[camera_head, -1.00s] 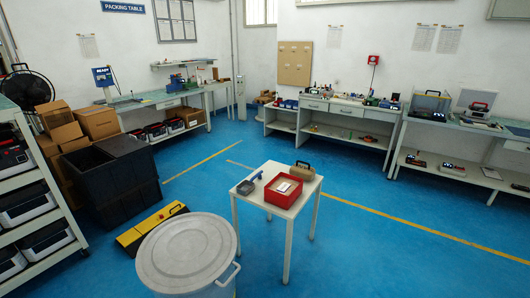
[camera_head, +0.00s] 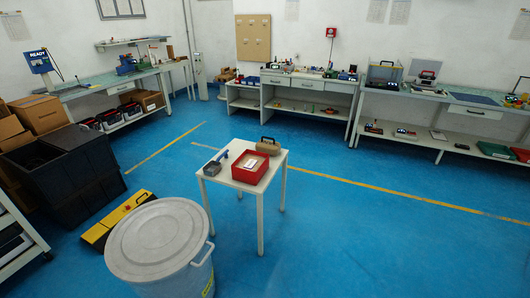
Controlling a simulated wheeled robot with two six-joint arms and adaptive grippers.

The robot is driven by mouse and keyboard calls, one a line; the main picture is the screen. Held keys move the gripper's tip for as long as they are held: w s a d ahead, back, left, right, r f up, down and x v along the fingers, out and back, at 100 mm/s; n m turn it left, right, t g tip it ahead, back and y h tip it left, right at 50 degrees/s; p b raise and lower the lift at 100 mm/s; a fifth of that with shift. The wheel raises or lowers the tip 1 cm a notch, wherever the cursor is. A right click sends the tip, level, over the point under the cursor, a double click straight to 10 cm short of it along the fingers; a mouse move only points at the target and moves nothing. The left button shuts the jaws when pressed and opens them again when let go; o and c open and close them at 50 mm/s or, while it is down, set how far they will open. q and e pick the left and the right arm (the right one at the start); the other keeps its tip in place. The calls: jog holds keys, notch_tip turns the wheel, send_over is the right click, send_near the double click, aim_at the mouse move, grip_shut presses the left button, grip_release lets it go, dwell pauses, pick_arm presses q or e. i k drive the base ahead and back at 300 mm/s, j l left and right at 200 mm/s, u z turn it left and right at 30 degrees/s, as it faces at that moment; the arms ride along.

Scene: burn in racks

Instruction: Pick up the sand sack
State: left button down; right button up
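A tan, rounded sack-like thing with a dark handle (camera_head: 268,147), which looks like the sand sack, lies at the back right of a small white table (camera_head: 274,172). An open red box (camera_head: 250,168) with a pale card inside sits just in front of it on the same table. A grey item with a blue handle (camera_head: 214,165) lies at the table's left. Neither of my grippers is in view.
A large lidded grey bin (camera_head: 157,240) stands in front and left of the table, beside a yellow and black case (camera_head: 113,220) on the floor. Black crates (camera_head: 62,170) stand at left. Workbenches (camera_head: 310,85) line the back wall. Blue floor (camera_head: 370,235) is clear at right.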

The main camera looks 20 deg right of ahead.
aim_at(273, 148)
jog(key=i+l+u, duration=0.1)
jog(key=i+l, duration=0.4)
jog(key=l, duration=0.15)
jog(key=i+l+u, duration=0.25)
jog(key=i+l, duration=0.25)
jog(key=l, duration=0.2)
jog(key=i+l+u, duration=0.1)
jog(key=l, duration=0.3)
jog(key=i+l, duration=0.35)
jog(key=i+l+u, duration=0.15)
jog(key=l, duration=0.3)
jog(key=i+l+u, duration=0.1)
jog(key=l, duration=0.35)
jog(key=i, duration=0.1)
